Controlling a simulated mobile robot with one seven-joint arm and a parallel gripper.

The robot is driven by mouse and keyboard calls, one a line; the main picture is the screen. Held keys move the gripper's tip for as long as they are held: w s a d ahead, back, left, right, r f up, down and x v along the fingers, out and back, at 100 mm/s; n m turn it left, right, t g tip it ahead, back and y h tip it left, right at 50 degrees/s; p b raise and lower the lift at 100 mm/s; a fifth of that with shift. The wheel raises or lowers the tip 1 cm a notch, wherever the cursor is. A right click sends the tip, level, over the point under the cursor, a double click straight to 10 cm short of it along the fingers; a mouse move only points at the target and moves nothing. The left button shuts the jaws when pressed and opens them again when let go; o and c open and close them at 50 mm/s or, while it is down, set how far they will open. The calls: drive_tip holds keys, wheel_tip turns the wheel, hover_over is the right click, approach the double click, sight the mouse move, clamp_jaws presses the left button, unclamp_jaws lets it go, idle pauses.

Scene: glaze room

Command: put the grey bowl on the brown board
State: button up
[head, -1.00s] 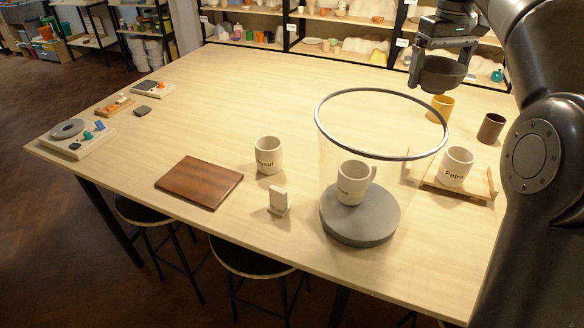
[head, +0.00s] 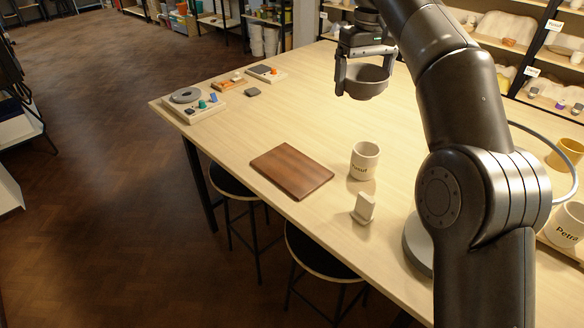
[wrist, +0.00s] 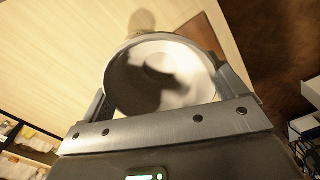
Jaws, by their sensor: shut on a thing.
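The grey bowl (head: 366,82) is held upright between the fingers of my gripper (head: 365,75), above the table. In the wrist view the bowl (wrist: 160,78) fills the space between the fingers and looks empty inside, with a shadow in it. The brown board (head: 291,170) lies flat near the table's front edge, with nothing on it. In the head view the bowl is above and to the right of the board. Part of the board (wrist: 200,35) shows past the bowl in the wrist view.
A white named mug (head: 364,161) stands right of the board, and a small card stand (head: 363,209) is nearer the edge. My arm hides much of the grey round base (head: 412,245). A tool tray (head: 190,104) is at the left corner. The table between is clear.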

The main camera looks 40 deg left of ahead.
drive_tip(key=shift+s+a+f, duration=0.1)
drive_tip(key=shift+s+a, duration=0.65)
drive_tip(key=shift+a, duration=0.2)
wheel_tip(320, 180, down, 18)
drive_tip(key=r, duration=0.1)
hover_over(299, 182)
wheel_tip(299, 182, down, 8)
drive_tip(key=shift+f, duration=1.95)
drive_tip(key=shift+f, duration=0.15)
drive_tip(key=o, duration=0.8)
wheel_tip(299, 182, up, 12)
drive_tip(key=shift+r, duration=0.15)
